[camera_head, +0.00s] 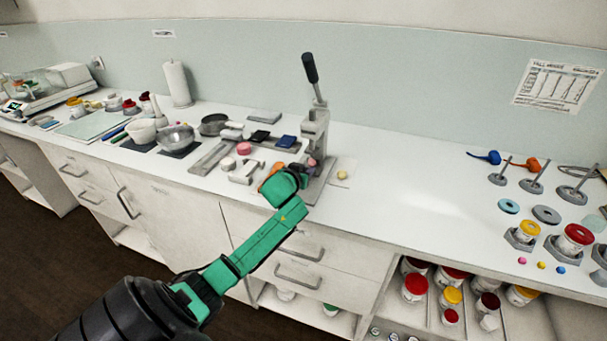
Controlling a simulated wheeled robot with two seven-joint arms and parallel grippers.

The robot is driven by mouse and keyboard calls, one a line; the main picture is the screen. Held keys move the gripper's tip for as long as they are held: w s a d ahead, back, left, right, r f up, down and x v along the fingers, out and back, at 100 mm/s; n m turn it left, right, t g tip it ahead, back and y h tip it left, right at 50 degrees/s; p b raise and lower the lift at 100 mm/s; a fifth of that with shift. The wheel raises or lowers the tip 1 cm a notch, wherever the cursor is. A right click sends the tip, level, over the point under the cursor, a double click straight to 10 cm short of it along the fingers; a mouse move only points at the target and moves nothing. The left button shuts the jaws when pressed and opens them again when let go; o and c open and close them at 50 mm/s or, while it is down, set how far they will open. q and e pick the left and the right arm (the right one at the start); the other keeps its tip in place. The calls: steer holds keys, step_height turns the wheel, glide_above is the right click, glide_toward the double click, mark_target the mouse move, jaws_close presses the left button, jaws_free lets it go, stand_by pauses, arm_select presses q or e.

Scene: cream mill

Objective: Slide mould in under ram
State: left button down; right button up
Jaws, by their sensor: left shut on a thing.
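A grey hand press (316,132) with a black-knobbed lever (310,68) stands upright on the counter, its base plate (321,183) reaching toward the front edge. My left gripper (298,172) is in front of the press, low over its base. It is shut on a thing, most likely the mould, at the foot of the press. The green hand hides most of that thing, and I cannot tell how far under the ram it sits. An orange part (269,174) shows beside the hand. My right gripper is not in view.
Left of the press are a grey tray (212,158), a pink disc (244,148), blue and black blocks and a metal bowl (176,137). A small yellow piece (342,175) lies right of the press. The counter's middle right is clear; jars and stands fill the far right.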

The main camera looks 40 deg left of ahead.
arm_select(q)
steer(key=shift+s, duration=0.1)
steer(key=c, duration=0.6)
jaws_free()
steer(key=v, duration=1.4)
steer(key=shift+s+d+r+b, duration=0.15)
steer(key=shift+s+b, duration=0.1)
steer(key=shift+b, duration=0.15)
